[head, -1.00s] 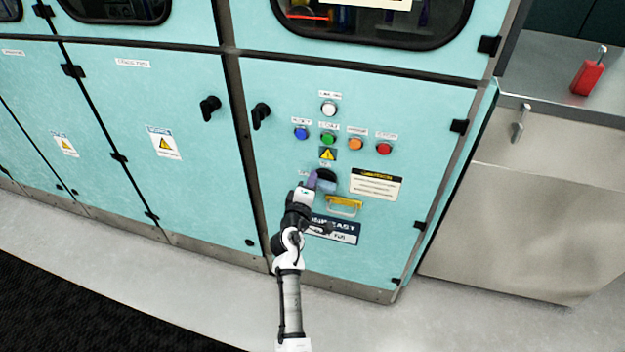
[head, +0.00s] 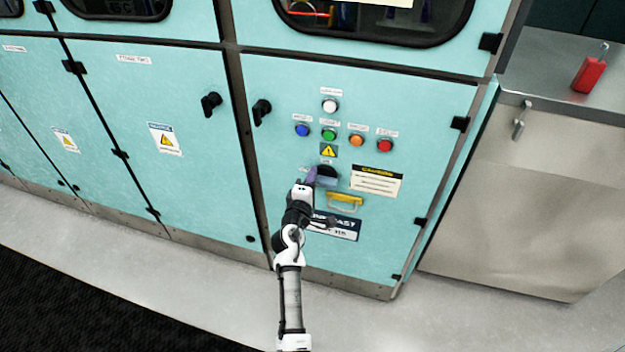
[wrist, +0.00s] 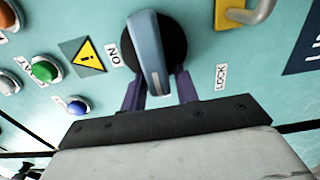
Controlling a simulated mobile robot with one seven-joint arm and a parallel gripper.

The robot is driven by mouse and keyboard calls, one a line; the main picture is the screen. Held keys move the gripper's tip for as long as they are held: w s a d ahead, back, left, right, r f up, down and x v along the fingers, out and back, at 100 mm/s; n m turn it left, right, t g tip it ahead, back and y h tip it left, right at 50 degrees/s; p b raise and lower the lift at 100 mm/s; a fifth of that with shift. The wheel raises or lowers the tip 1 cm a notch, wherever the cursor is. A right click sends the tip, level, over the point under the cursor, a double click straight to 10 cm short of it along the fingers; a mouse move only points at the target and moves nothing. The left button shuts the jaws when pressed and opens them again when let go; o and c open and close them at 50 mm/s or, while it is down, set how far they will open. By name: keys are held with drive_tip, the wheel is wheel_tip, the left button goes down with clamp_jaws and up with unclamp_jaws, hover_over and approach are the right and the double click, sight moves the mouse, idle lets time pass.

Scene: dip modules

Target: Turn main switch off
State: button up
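The main switch is a round black dial with a blue-grey handle (wrist: 150,58), on the teal cabinet front. In the wrist view the handle points down toward my gripper, between an "ON" label (wrist: 115,55) on the left and a "LOCK" label (wrist: 221,76) on the right. In the head view the black dial (head: 327,172) is partly hidden by my gripper (head: 311,176). My gripper (wrist: 160,86) is open, with its purple fingers on either side of the handle. The left finger is very close to the handle; a gap shows at the right finger. Contact is unclear.
Blue (head: 302,130), green (head: 329,135), orange (head: 356,140), red (head: 385,145) and white (head: 330,105) buttons sit above the switch. A yellow hasp (head: 344,202) is just below right. A red padlock (head: 588,75) lies on the steel counter (head: 550,62) at right.

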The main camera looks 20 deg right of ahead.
drive_tip(key=shift+o, duration=1)
drive_tip(key=b+v, duration=0.3)
drive_tip(key=v, duration=1.1)
drive_tip(key=shift+w, duration=0.1)
